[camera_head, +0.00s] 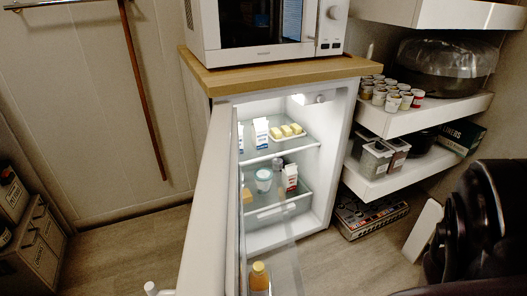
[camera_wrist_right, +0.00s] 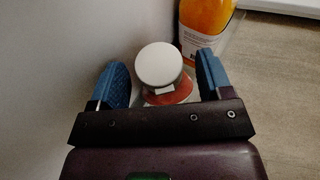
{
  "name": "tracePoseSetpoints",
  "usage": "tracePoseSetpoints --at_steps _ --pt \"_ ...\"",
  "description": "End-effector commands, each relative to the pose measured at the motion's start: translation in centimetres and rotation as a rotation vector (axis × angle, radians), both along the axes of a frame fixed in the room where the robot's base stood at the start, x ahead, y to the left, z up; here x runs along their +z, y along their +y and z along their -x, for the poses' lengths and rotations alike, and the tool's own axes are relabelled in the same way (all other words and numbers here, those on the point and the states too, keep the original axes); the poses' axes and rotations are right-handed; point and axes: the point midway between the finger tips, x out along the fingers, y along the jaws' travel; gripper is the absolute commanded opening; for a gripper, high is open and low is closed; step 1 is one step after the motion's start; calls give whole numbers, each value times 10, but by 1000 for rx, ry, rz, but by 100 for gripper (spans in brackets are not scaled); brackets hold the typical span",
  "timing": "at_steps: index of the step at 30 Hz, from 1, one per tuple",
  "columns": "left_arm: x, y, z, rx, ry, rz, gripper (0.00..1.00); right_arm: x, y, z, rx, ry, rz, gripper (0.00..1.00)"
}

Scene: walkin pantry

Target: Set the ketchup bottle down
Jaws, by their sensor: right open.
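In the right wrist view, a bottle with a round white cap and a reddish body, which I take as the ketchup bottle (camera_wrist_right: 176,93), stands between the blue fingers of my right gripper (camera_wrist_right: 162,66). The fingers are spread, with gaps on both sides of the cap. The bottle's lower part is hidden by the gripper. I cannot make out this bottle in the head view. The open fridge door (camera_head: 203,190) crosses the middle of the head view. My left gripper is not in view.
An orange bottle (camera_wrist_right: 206,25) stands close beyond the right finger; an orange bottle (camera_head: 259,277) also shows at the door's lower shelf. The fridge shelves hold cartons, a tub (camera_head: 263,180) and yellow items. Pantry shelves (camera_head: 415,173) stand right. A pale wall lies left of the gripper.

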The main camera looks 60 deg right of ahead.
Motion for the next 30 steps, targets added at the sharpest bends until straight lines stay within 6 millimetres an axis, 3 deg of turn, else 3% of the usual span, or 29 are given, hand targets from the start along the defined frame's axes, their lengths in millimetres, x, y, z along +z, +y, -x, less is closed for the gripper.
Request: tracePoseSetpoints --at_steps 12,30 --pt "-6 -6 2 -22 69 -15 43 24 13 48 -1 -4 1 72" --pt "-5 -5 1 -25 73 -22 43 25 15 55 0 -2 1 72"
